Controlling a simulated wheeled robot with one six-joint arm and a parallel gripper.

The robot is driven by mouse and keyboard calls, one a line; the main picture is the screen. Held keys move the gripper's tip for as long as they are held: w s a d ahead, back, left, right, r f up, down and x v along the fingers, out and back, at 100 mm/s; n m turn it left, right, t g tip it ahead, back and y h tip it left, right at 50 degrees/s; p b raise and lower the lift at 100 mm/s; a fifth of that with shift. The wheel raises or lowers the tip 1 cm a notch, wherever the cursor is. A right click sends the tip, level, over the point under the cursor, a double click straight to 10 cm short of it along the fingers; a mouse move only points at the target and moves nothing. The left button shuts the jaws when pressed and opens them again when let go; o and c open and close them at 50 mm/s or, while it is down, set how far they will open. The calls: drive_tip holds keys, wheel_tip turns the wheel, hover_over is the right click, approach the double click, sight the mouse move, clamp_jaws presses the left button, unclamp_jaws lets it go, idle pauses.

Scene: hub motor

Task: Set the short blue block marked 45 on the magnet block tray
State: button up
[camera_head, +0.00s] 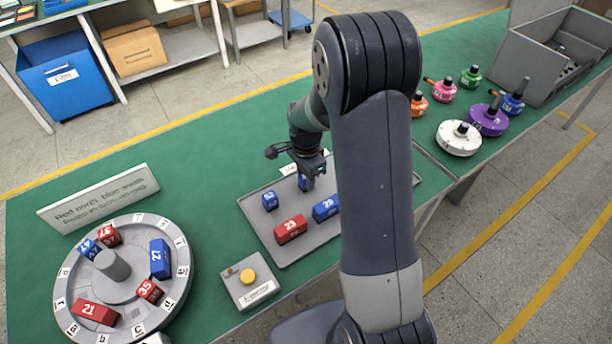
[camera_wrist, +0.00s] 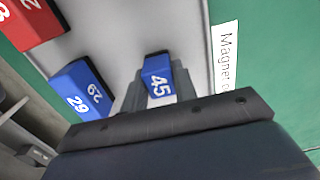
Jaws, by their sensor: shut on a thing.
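The short blue block marked 45 (camera_wrist: 158,78) is between the fingers of my gripper (camera_wrist: 150,98) in the wrist view. My gripper is shut on it. In the head view, my gripper (camera_head: 312,182) is over the back part of the grey magnet block tray (camera_head: 287,258), with a bit of blue showing beside the fingers. Whether the block touches the tray or is held just above it I cannot tell. The tray also shows in the wrist view (camera_wrist: 120,38), with its white label at the right.
On the tray are a blue block 52 (camera_head: 270,200), a red block 23 (camera_head: 290,230) and a blue block 29 (camera_head: 326,208). A round lettered fixture (camera_head: 125,280) with several blocks stands at left. A yellow button box (camera_head: 249,280) sits in front.

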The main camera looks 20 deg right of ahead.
drive_tip(key=shift+f, duration=0.2)
drive_tip(key=o, duration=1.1)
drive_tip(key=shift+c, duration=0.2)
drive_tip(key=shift+r, duration=0.2)
wheel_tip(320, 180, up, 12)
